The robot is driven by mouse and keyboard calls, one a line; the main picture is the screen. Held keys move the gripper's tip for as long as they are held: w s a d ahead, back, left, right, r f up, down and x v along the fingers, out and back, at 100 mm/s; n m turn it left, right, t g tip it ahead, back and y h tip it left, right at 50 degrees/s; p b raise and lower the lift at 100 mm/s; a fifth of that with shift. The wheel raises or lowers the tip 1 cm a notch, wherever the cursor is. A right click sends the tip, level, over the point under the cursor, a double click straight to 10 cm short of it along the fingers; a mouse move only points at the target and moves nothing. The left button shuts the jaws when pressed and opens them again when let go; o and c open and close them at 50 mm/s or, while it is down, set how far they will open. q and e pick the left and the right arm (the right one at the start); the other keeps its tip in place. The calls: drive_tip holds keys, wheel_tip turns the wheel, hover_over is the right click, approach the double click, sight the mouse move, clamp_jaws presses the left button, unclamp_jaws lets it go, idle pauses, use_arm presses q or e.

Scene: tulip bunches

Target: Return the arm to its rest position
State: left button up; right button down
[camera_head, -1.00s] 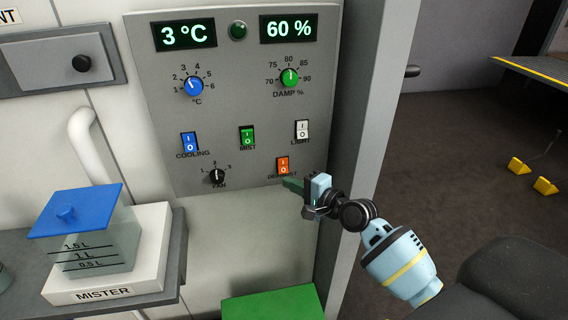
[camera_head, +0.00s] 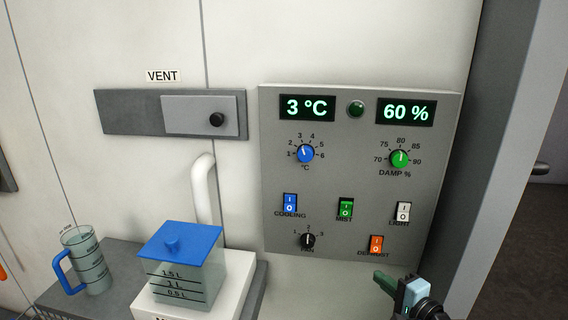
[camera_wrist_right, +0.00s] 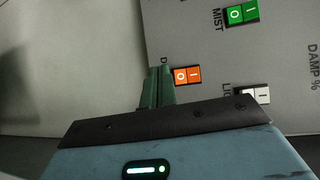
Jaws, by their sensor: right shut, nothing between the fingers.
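My right gripper (camera_head: 381,279) is at the lower right in the head view, just below the grey control panel's orange DEFROST switch (camera_head: 376,244). Its green fingers are shut with nothing between them. In the right wrist view the closed fingertips (camera_wrist_right: 160,74) lie beside the orange switch (camera_wrist_right: 187,75), and I see no clear contact. Most of my right arm is cut off by the bottom edge of the head view. My left gripper is not in view.
The control panel (camera_head: 350,185) shows 3 °C and 60 %, with knobs and switches. A blue-lidded mister tank (camera_head: 180,270) and a measuring jug (camera_head: 90,265) stand on the shelf at left. A vent slider (camera_head: 195,114) is above. Dark floor shows at far right.

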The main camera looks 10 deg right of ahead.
drive_tip(key=s+a+f+n+g+h, duration=0.1)
drive_tip(key=s+a+f+n+g, duration=0.2)
drive_tip(key=s+f, duration=0.75)
drive_tip(key=s+a+f+n+g+h, duration=0.1)
drive_tip(key=s+f+n, duration=0.5)
drive_tip(key=s, duration=0.7)
drive_tip(key=s+a+f+n+g+h, duration=0.1)
drive_tip(key=s+a+f+n, duration=0.3)
drive_tip(key=s, duration=0.9)
wheel_tip(320, 180, down, 4)
drive_tip(key=n+g, duration=0.1)
drive_tip(key=n, duration=0.2)
drive_tip(key=shift+s+a+g+h, duration=0.2)
drive_tip(key=shift+g+h, duration=0.1)
drive_tip(key=shift+h, duration=0.1)
